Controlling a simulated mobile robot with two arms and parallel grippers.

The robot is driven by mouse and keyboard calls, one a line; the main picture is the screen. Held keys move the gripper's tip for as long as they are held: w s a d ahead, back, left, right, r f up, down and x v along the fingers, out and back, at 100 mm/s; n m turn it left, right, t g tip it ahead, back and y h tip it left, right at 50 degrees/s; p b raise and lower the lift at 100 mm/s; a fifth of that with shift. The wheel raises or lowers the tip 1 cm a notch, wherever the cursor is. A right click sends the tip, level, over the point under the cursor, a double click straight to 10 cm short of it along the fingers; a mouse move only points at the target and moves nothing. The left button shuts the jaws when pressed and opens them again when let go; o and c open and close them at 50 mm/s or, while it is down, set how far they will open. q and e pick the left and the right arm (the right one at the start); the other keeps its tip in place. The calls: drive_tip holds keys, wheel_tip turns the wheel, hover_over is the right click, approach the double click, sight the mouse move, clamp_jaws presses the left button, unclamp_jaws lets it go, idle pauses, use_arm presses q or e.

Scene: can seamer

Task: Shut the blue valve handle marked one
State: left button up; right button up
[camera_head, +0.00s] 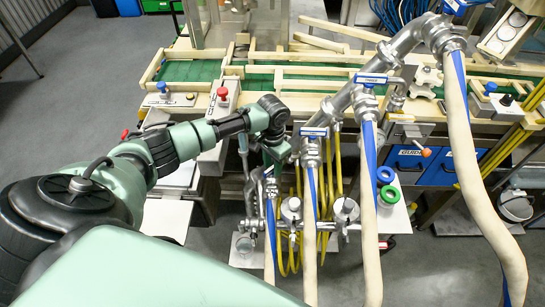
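Several blue valve handles sit on a slanting metal pipe manifold. One handle (314,131) is at the lower middle, another (370,79) is higher to its right, and a third (453,5) is at the top right edge. Their markings are too small to read, so I cannot tell which is marked one. My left gripper (271,165) points down at the lower left end of the manifold, just left of the lower middle handle. Its fingertips are small and merge with the fittings there, so its opening and any contact are unclear. My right gripper is out of view.
Pale hoses with blue stripes (465,150) hang from the valves, with yellow hoses (334,180) behind. A wooden-railed green conveyor (190,71) runs across the back. Blue drawers (440,168) stand at right. Open grey floor (70,110) lies at left.

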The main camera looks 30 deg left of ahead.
sight(272, 167)
use_arm(q)
wheel_tip(272, 167, up, 8)
drive_tip(key=shift+f+b, duration=0.1)
drive_tip(key=shift+b, duration=0.6)
